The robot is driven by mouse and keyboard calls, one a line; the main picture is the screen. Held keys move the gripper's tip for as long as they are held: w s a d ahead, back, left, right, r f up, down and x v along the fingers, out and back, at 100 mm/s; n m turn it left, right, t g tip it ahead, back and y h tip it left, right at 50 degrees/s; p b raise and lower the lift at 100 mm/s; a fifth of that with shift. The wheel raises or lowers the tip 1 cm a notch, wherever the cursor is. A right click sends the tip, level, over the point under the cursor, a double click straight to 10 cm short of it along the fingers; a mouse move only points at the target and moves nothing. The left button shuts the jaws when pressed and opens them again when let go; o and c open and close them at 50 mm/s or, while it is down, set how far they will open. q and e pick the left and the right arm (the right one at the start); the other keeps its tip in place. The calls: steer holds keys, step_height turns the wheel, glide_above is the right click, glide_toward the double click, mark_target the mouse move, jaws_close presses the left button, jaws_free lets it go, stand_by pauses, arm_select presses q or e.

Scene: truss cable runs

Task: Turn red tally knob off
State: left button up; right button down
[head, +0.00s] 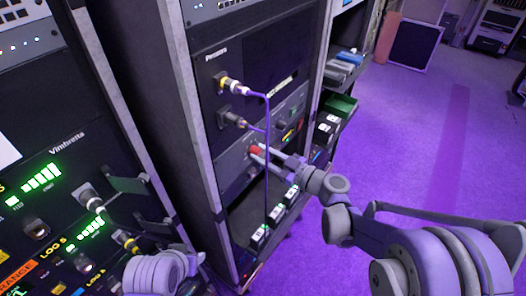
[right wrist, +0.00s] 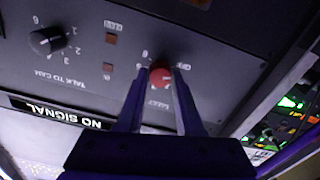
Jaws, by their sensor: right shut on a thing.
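The red tally knob (head: 256,149) is on a grey panel in the middle rack, below two plugged connectors. My right gripper (head: 263,153) reaches it from the right and is shut on it. In the right wrist view, the picture is upside down. The red knob (right wrist: 160,77) sits between the two fingertips (right wrist: 160,72), which touch its sides. The fingers hide part of the scale around it, and I cannot read where the knob points. Part of my left arm shows at the bottom left of the head view; its fingers are not clear.
A purple cable (head: 267,180) hangs from the upper connector (head: 232,86) close by my right gripper. In the right wrist view, a black numbered knob (right wrist: 47,40) and a NO SIGNAL strip (right wrist: 55,111) share the panel. The purple floor (head: 430,140) at right is open.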

steer(key=shift+n, duration=0.6)
steer(key=shift+p, duration=0.3)
steer(key=c, duration=0.6)
jaws_free()
steer(key=shift+o, duration=0.2)
steer(key=shift+d, duration=0.1)
steer(key=b+v, duration=0.1)
steer(key=v, duration=0.9)
steer(key=shift+s+d, duration=0.25)
